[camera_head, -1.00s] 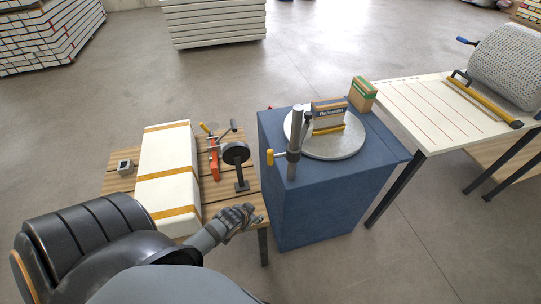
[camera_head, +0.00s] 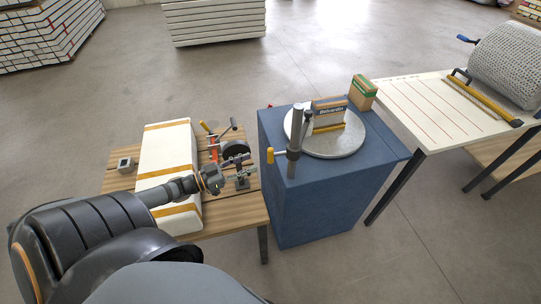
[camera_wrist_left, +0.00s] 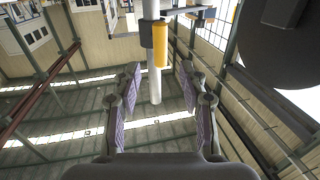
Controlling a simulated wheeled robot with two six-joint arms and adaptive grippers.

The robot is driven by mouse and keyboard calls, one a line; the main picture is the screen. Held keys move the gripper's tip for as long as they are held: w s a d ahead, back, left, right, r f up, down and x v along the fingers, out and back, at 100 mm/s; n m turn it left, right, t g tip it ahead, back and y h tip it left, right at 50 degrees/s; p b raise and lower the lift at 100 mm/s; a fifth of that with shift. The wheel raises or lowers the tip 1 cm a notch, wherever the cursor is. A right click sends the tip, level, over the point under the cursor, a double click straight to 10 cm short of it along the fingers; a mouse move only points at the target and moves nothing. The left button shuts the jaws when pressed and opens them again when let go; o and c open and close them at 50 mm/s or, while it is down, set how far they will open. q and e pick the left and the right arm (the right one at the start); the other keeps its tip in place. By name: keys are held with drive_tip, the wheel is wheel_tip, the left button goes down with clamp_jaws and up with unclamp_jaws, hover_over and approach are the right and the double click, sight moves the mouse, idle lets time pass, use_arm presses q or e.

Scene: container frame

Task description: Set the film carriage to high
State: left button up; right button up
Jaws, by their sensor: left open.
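The film carriage is a dark collar (camera_head: 293,155) on a grey upright post (camera_head: 297,125) at the front left corner of the blue cabinet. A yellow handle (camera_head: 271,157) sticks out from it to the left. The collar (camera_wrist_left: 146,36) and handle (camera_wrist_left: 161,46) also show in the left wrist view, beyond the fingers. My left gripper (camera_head: 246,168) is open and empty, left of the handle and apart from it. Its spread fingers (camera_wrist_left: 160,74) point toward the handle in the wrist view. Any height marks on the post are not readable. My right gripper is not in view.
A round turntable (camera_head: 352,147) on the blue cabinet (camera_head: 315,210) carries a carton (camera_head: 329,108). A black disc on a stand (camera_head: 236,148) is close behind my left gripper. A white strapped box (camera_head: 165,150) lies on the wooden table (camera_head: 232,218). A cream table (camera_head: 415,105) stands at right.

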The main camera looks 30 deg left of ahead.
sight(271, 155)
use_arm(q)
drive_tip(key=b+x, duration=0.3)
drive_tip(key=x, duration=0.5)
drive_tip(key=shift+w+f, duration=0.15)
drive_tip(key=shift+f, duration=0.05)
drive_tip(key=shift+w+d+r, duration=0.1)
drive_tip(key=shift+w+d, duration=0.2)
drive_tip(key=shift+w, duration=0.1)
drive_tip(key=shift+c, duration=0.3)
clamp_jaws()
